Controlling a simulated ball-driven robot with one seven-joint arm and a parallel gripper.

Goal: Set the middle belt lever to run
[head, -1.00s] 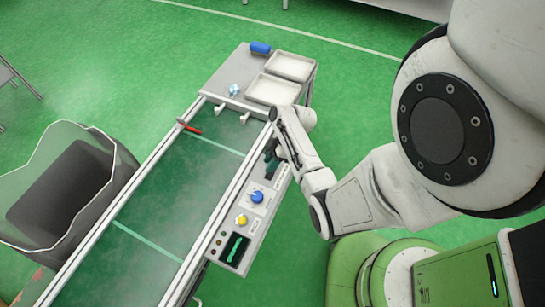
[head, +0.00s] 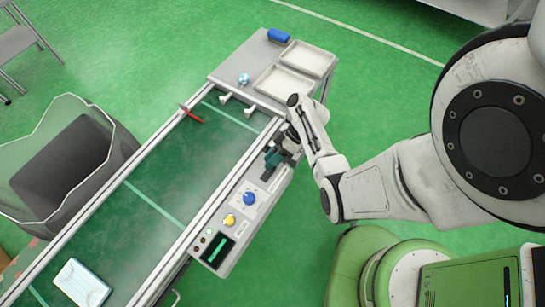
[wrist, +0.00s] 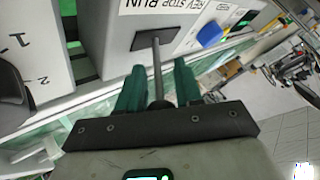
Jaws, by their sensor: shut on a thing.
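In the wrist view the belt lever (wrist: 157,70) is a thin dark rod rising from a dark slot plate (wrist: 155,39) on the white control panel. A label reading REV STOP RUN (wrist: 160,5) lies beside the plate. My gripper (wrist: 158,85) has its green fingers on both sides of the lever's dark knob and is shut on it. I cannot tell which label word the lever stands at. In the head view my gripper (head: 276,157) is at the panel's upper end, and the arm hides the lever.
A blue knob (head: 249,198), a yellow knob (head: 229,220) and a dark screen (head: 217,250) sit on the panel. A grey bin (head: 75,160) stands left.

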